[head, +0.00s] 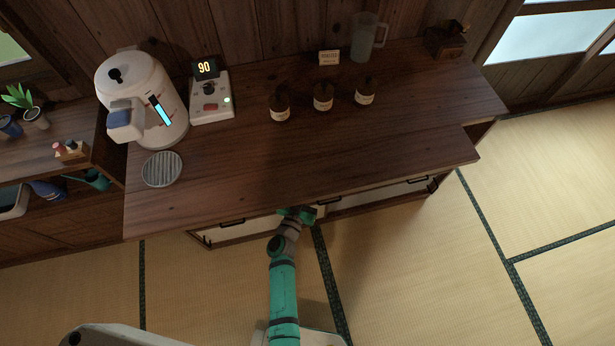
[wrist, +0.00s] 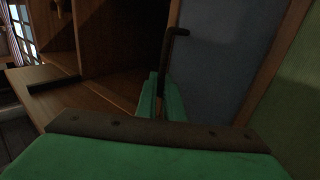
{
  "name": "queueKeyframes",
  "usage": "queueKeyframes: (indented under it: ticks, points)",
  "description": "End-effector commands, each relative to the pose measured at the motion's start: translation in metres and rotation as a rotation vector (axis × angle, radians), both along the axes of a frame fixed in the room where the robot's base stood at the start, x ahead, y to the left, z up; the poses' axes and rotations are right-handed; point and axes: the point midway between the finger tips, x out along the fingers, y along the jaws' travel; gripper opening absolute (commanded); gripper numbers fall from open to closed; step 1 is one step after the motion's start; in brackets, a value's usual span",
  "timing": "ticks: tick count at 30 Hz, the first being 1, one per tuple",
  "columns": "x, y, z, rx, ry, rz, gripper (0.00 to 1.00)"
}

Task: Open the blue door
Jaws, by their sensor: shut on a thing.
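The blue door shows in the wrist view as a dull blue-grey panel (wrist: 218,60) with a brown wooden frame along its right side. A dark bar handle (wrist: 176,45) stands at its left part, bent at the top. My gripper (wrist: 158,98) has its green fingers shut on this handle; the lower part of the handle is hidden. In the head view my gripper (head: 295,214) is at the counter's front edge, and the counter top hides the door. I cannot tell how far the door stands open.
The wooden counter (head: 400,146) overhangs my gripper. On it stand a kettle (head: 150,85), a scale (head: 211,100), several jars and a pitcher (head: 365,38). In the wrist view a wooden compartment (wrist: 105,40) lies left of the door. The tatami floor (head: 420,270) to the right is clear.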

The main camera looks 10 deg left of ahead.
Motion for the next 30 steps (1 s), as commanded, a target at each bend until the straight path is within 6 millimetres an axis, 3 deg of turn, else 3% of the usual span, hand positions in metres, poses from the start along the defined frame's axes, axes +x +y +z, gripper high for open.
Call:
queueKeyframes:
  ticks: [15, 16, 18, 30]
  points:
    - [-0.001, -0.0021, 0.0011, 0.0, -0.003, -0.015, 0.0]
    - [-0.0009, -0.0021, 0.0012, 0.0, -0.003, -0.015, 0.12]
    - [-0.0009, -0.0021, 0.0011, 0.0, -0.002, -0.015, 0.26]
    - [-0.008, -0.0002, -0.0001, -0.001, 0.0, -0.012, 0.26]
